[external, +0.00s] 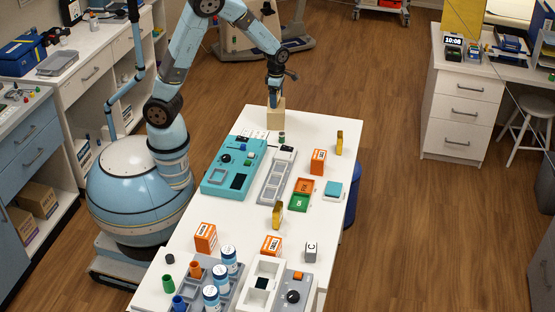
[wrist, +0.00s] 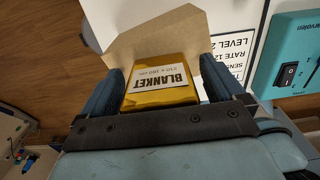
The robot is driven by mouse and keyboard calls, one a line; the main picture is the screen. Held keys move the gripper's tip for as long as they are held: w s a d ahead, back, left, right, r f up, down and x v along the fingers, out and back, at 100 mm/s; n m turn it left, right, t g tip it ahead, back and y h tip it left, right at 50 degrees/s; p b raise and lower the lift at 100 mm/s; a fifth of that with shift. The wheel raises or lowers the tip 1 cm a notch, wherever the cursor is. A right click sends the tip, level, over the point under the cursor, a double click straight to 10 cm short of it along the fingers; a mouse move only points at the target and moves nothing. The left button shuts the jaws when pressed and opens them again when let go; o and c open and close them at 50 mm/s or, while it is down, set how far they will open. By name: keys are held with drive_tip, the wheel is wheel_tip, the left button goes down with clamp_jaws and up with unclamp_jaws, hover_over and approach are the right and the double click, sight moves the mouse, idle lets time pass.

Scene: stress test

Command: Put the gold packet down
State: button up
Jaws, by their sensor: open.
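The gold packet (wrist: 160,97), labelled BLANKET, lies between the two dark fingers of my gripper (wrist: 165,82) in the wrist view. The fingers are open, one on each side of it; I cannot tell whether either touches it. A tan box-like piece (wrist: 150,38) is directly beyond the packet. In the external view my gripper (external: 275,97) points down over this tan piece (external: 276,119) at the far end of the white table (external: 258,270). The packet between my fingers cannot be made out there.
Two other gold items, one far right (external: 339,143) and one mid-table (external: 277,214), stand on the table. A teal device (external: 233,168) and grey tray (external: 275,178) are near the tan piece. Orange boxes and several bottles stand closer. Bare tabletop shows along the right edge.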

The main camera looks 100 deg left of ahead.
drive_tip(key=shift+r, duration=0.1)
wheel_tip(320, 180, up, 12)
drive_tip(key=s+d+r+m+t+h, duration=0.15)
drive_tip(key=d+r+m, duration=0.25)
drive_tip(key=d+m, duration=0.4)
drive_tip(key=s+d+r+m+t+y, duration=0.1)
drive_tip(key=s+d+r+m, duration=0.25)
drive_tip(key=d+m, duration=0.45)
drive_tip(key=s+d+r+m+t, duration=0.3)
drive_tip(key=s+d+m, duration=0.8)
drive_tip(key=m, duration=0.9)
drive_tip(key=shift+d+r, duration=0.75)
drive_tip(key=shift+o, duration=0.5)
